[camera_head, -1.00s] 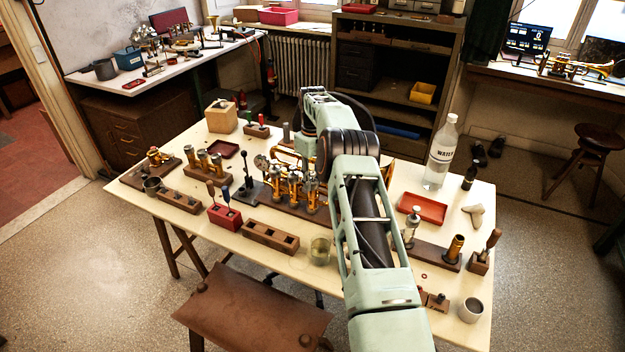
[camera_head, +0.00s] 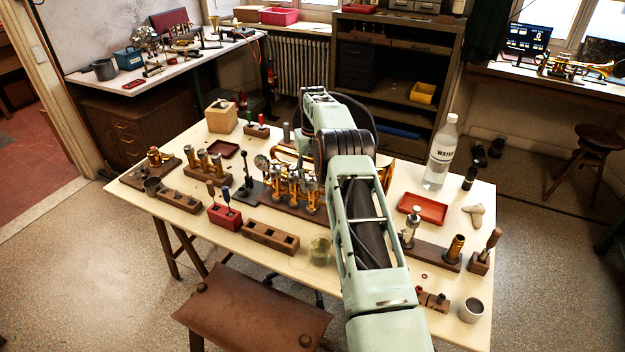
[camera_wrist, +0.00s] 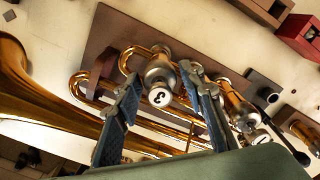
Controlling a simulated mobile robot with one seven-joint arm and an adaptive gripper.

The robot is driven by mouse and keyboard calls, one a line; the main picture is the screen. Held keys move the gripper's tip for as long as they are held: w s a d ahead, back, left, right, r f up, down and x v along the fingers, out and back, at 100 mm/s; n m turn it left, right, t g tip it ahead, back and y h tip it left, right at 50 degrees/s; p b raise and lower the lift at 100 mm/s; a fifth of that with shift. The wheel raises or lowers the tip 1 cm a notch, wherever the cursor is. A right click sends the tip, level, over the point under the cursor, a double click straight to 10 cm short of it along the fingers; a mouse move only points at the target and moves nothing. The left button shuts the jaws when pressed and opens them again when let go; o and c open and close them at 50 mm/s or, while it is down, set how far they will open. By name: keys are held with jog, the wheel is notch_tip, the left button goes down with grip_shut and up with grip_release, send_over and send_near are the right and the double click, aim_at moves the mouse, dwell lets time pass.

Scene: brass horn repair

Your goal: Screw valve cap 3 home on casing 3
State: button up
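A silver valve cap marked 3 (camera_wrist: 160,97) shows in the wrist view on top of a valve casing of the brass horn (camera_wrist: 20,85). My gripper (camera_wrist: 160,73) has one finger on each side of the cap, with visible gaps between the fingers and the cap, so it is open. Whether the cap is seated on its threads cannot be seen. Another valve top (camera_wrist: 245,122) stands right of my right finger, partly hidden. In the head view the horn's valve group (camera_head: 290,185) stands on a dark wooden base; my arm hides my gripper.
A red tray (camera_head: 423,209), a water bottle (camera_head: 441,152) and a cup (camera_head: 471,310) stand right of my arm. A glass jar (camera_head: 320,250), a slotted wooden block (camera_head: 270,237) and a red tool block (camera_head: 225,215) are at the front edge.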

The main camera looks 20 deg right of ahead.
jog(key=shift+o, duration=0.6)
jog(key=shift+r, duration=0.25)
notch_tip(320, 180, up, 12)
jog(key=shift+f, duration=0.25)
